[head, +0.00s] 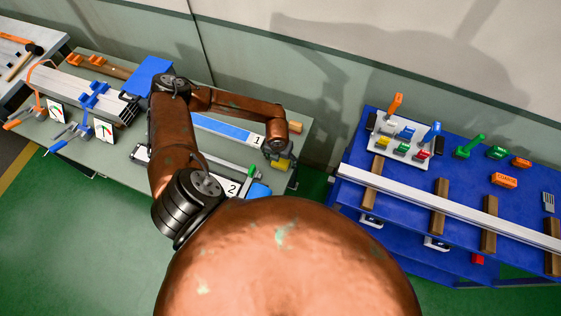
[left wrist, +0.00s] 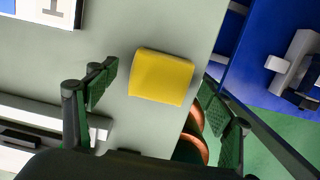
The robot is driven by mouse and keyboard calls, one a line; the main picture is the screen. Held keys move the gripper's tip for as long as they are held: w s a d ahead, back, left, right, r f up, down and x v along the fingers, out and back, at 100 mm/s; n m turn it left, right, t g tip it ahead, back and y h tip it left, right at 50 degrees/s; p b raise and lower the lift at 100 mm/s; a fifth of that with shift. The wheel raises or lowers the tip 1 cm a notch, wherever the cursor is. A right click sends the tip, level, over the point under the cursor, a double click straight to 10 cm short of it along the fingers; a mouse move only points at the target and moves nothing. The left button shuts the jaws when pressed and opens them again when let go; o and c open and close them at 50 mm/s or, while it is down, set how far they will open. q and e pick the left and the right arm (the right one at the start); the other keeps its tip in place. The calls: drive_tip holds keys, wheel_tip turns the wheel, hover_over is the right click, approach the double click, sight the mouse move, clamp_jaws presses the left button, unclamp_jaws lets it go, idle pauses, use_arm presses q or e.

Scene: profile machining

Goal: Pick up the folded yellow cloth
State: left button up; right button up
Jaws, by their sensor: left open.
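The folded yellow cloth (left wrist: 162,78) lies flat near the edge of the grey-green table, between and ahead of my left fingers in the left wrist view. In the head view only part of the yellow cloth (head: 283,165) shows beside the gripper. My left gripper (left wrist: 168,108) is open and empty, its dark green padded fingers wide apart, one over the table and one beyond its edge. In the head view my left gripper (head: 278,152) is above the cloth at the table's right end. My right gripper is not in view.
The grey-green table (head: 95,145) also holds a long blue-and-white strip (head: 222,129), a blue box (head: 150,75) and blue and orange clamps. A blue bench (head: 465,180) with a long pale profile (head: 465,207) stands to the right, across a gap showing green floor.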

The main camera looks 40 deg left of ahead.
sight(281, 161)
use_arm(q)
drive_tip(key=c, duration=1.3)
drive_tip(key=shift+o, duration=0.2)
wheel_tip(281, 161, up, 10)
drive_tip(key=b, duration=0.1)
drive_tip(key=o, duration=0.5)
drive_tip(key=shift+d, duration=0.1)
drive_tip(key=c, duration=0.4)
